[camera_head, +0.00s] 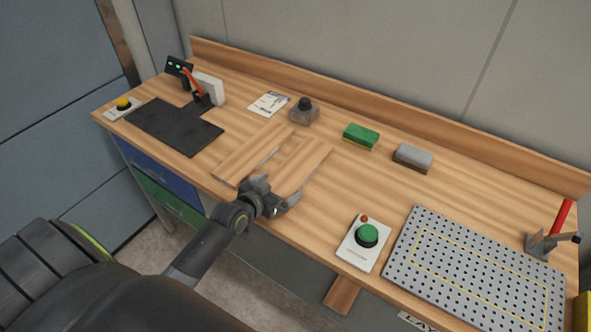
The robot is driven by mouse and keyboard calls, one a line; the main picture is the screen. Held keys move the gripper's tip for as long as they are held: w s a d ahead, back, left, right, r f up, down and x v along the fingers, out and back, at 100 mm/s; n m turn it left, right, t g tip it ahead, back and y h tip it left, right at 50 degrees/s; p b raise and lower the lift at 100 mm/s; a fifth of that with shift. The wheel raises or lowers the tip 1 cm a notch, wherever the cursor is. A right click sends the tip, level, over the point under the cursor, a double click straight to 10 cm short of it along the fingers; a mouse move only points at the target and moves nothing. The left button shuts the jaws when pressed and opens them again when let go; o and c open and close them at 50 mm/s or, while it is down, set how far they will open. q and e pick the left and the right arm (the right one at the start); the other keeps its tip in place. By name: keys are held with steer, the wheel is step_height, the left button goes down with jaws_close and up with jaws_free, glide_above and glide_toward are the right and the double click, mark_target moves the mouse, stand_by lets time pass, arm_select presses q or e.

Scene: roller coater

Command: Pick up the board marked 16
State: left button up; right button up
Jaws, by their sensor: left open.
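Two flat wooden boards lie side by side near the table's front edge, a left board (252,155) and a right board (304,160). Their colour is close to the tabletop's, and I can read no number 16 on either. My left gripper (279,191) is open at the near end of the right board, with its fingers spread and no object seen between them. I cannot tell whether it touches the board. My right gripper is out of view.
The wooden table (440,188) holds a black mat (175,126), a green sponge-like block (361,136), a grey block (413,157), a green button box (365,243) and a perforated plate (470,270). A wooden piece (342,294) shows below the front edge.

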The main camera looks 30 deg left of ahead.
arm_select(q)
steer(key=shift+w, duration=0.1)
steer(key=c, duration=1)
